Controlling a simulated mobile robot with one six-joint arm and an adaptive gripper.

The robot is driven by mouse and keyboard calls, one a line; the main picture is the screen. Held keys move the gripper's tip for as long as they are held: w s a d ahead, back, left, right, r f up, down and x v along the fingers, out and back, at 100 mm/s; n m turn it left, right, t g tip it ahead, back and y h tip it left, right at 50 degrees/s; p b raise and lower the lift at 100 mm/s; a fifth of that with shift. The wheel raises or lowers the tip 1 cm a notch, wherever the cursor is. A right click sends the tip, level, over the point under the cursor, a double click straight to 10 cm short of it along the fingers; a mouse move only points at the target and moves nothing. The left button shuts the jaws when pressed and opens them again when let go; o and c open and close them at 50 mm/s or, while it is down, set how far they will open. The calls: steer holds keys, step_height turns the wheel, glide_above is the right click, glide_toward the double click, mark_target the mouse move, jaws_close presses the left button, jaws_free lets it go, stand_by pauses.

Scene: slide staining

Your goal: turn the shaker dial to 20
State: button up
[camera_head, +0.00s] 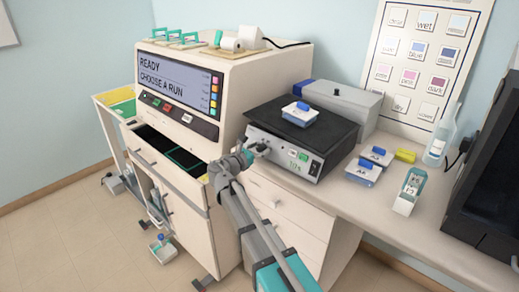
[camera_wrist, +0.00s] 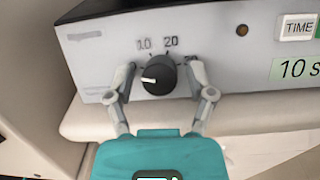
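The shaker (camera_head: 335,130) stands on the counter, with a black top plate and a grey front panel. Its dial (camera_wrist: 160,76) is a round black knob with a white pointer mark that points left in the wrist view. The printed numbers 10 and 20 (camera_wrist: 171,42) are above the knob, with 20 up and slightly right. My gripper (camera_wrist: 160,72) is in front of the panel, its fingers on either side of the dial with a small gap visible at each side. In the head view my gripper (camera_head: 250,152) covers much of the panel's left end.

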jaws_close()
steer(key=shift+m, duration=0.5)
steer(key=m+g+h, duration=0.1)
steer(key=m, duration=0.1)
steer(key=m+g+h, duration=0.1)
steer(key=m, duration=0.2)
steer(key=shift+w+r+p, duration=0.1)
steer(key=shift+p, duration=0.25)
steer(key=m+g+p, duration=0.1)
steer(key=m, duration=0.2)
steer(key=m+g+p, duration=0.1)
steer(key=m, duration=0.3)
steer(key=shift+g+h, duration=0.4)
steer(key=m+g+p, duration=0.1)
steer(key=m, duration=0.2)
steer(key=m+g+p, duration=0.1)
steer(key=m, duration=0.2)
steer(key=shift+r+y+p, duration=0.1)
steer(key=shift+y+p, duration=0.2)
steer(key=shift+f+m+g+y+p, duration=0.1)
steer(key=shift+m+g+y+p, duration=0.35)
steer(key=shift+m, duration=0.55)
steer(key=shift+f+m+g+y+p, duration=0.2)
steer(key=shift+m+p, duration=0.35)
steer(key=shift+m, duration=0.45)
steer(key=shift+r, duration=0.1)
